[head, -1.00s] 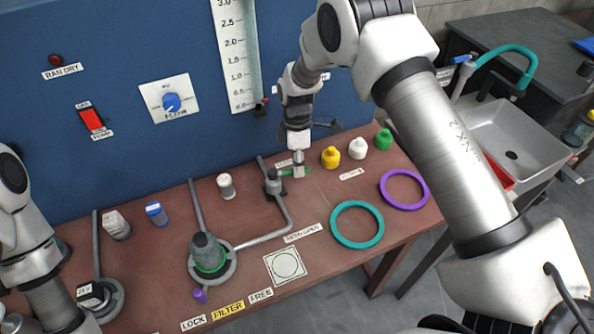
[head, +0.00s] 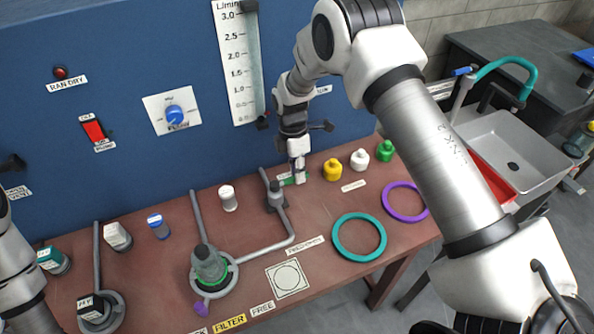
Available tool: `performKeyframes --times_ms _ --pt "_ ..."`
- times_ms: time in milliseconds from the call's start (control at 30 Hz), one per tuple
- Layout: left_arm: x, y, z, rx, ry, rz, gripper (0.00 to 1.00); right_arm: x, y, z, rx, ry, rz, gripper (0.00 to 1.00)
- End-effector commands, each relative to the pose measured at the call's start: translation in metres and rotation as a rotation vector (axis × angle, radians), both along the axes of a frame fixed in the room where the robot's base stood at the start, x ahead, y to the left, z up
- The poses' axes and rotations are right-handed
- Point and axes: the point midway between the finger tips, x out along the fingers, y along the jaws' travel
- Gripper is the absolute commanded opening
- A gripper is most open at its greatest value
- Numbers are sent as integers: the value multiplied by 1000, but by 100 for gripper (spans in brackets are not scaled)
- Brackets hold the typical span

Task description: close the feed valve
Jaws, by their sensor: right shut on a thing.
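The feed valve (head: 276,197) is a grey body on the grey pipe at the back of the brown bench. Its green lever (head: 287,182) points to the right and slightly back. My right gripper (head: 299,178) is pointed down and shut on the lever, hiding its outer end. My left arm shows only in part at the left edge, and its gripper is out of view.
Yellow (head: 332,170), white (head: 359,159) and green (head: 386,151) bottles stand right of my right gripper. A teal ring (head: 359,254) and a purple ring (head: 388,186) lie in front of them. A filter housing (head: 208,265) stands at the bench's front. The blue panel (head: 170,60) rises close behind.

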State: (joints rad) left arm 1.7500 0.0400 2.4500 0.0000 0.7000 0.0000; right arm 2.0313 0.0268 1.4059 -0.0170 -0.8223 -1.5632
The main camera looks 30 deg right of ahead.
Motion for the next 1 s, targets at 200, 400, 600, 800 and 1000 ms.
performKeyframes --times_ms 200,400,600,800,1000 --pt "0 0 0 0 0 0 40 1 0 0 -1 -2 2 44" --pt "0 0 0 0 0 0 40 1 0 1 -1 -1 1 44" --pt "0 0 0 0 0 0 40 6 0 23 -1 -5 1 44" --pt "0 0 0 0 0 0 40 17 1 74 -1 -7 2 44" --pt "0 0 0 0 0 0 40 24 1 110 -1 -3 2 44"
